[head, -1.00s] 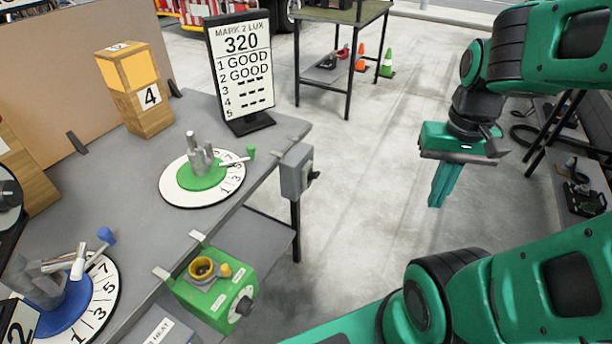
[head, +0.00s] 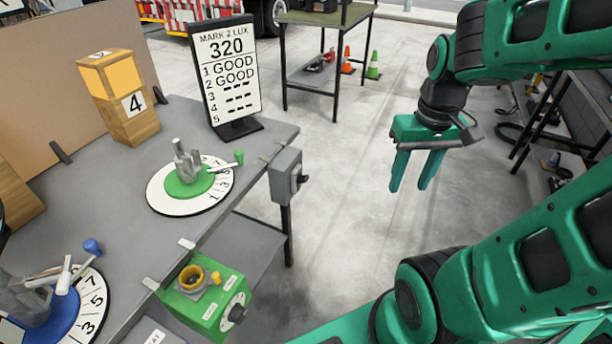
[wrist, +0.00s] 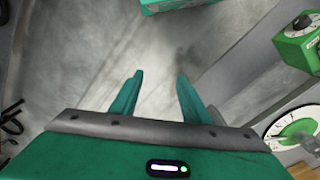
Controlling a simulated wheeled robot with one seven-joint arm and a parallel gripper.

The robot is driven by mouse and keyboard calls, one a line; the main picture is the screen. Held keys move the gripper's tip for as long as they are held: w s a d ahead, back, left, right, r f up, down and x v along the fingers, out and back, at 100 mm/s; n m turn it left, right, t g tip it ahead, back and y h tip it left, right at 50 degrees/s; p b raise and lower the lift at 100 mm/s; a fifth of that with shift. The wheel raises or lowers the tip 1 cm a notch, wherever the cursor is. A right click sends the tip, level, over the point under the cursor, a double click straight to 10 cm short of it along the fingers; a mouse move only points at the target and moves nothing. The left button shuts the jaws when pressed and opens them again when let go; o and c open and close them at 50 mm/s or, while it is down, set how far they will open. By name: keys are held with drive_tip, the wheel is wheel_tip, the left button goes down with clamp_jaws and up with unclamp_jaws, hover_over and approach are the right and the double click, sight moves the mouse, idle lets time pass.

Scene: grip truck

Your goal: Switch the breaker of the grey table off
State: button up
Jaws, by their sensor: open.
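The grey table (head: 110,195) fills the left of the head view. A grey breaker box (head: 284,172) with a dark switch knob (head: 297,181) on its right face is fixed at the table's right edge. The exact position of the knob is too small to tell. My gripper (head: 414,188) hangs in free air to the right of the breaker, fingers pointing down, apart from it. It is open and empty. The wrist view shows both fingers (wrist: 157,92) spread over bare floor; the breaker cannot be made out there.
A green box with a yellow cup (head: 207,296) sits at the table's front edge, below the breaker. A green dial (head: 190,186), a score sign (head: 227,75) and a wooden block (head: 122,97) stand on the table. Floor between gripper and breaker is clear.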

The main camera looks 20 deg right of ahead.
drive_tip(key=w+a+f+n+t, duration=0.1)
drive_tip(key=w+a+f+n, duration=0.15)
drive_tip(key=w+n, duration=0.65)
drive_tip(key=n+t+y, duration=0.2)
drive_tip(key=n+y, duration=0.1)
approach(305, 177)
drive_tip(key=x, duration=0.8)
drive_tip(key=shift+f, duration=0.1)
drive_tip(key=shift+c, duration=0.3)
drive_tip(key=c, duration=1)
